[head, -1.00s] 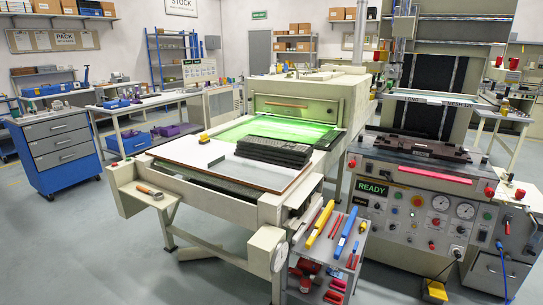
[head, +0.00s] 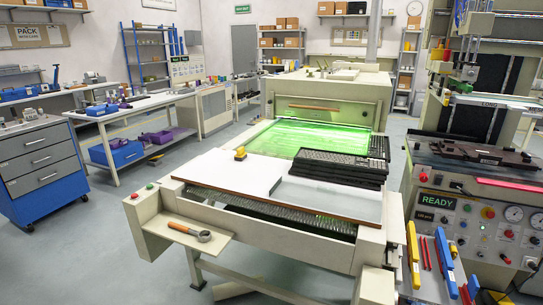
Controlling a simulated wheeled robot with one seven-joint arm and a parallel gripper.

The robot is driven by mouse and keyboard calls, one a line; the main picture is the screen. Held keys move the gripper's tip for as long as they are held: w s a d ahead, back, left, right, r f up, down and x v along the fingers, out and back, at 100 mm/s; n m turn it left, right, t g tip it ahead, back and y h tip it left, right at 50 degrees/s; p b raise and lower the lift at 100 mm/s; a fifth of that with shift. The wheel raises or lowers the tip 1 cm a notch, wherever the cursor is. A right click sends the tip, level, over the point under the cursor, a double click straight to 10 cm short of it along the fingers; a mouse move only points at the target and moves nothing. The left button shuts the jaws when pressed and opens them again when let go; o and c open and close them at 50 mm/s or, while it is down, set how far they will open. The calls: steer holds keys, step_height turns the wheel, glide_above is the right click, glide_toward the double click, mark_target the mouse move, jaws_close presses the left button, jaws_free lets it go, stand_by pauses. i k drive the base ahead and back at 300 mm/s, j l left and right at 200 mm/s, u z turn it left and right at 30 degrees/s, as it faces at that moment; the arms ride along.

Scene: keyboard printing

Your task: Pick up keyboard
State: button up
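A stack of several black keyboards (head: 340,168) lies flat on a white board (head: 232,178) at the front of a conveyor dryer, right of the board's middle. The keys of the top keyboard face up. A further dark piece (head: 379,147) shows at the stack's right rear; I cannot tell whether it is part of the stack. My gripper is not clearly seen in the head view, and nothing of mine touches the keyboards.
The dryer (head: 328,98) glows green behind the stack. A tool (head: 190,232) lies on the front left shelf. A press with a READY display (head: 437,206) stands at right. Grey floor is free at left.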

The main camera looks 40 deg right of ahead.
mark_target(326, 158)
steer(key=i+u, duration=0.2)
steer(key=i, duration=0.6)
steer(key=i+z, duration=0.3)
steer(key=z, duration=0.15)
steer(key=i+j+z, duration=0.2)
steer(key=z, duration=0.2)
steer(key=i, duration=0.05)
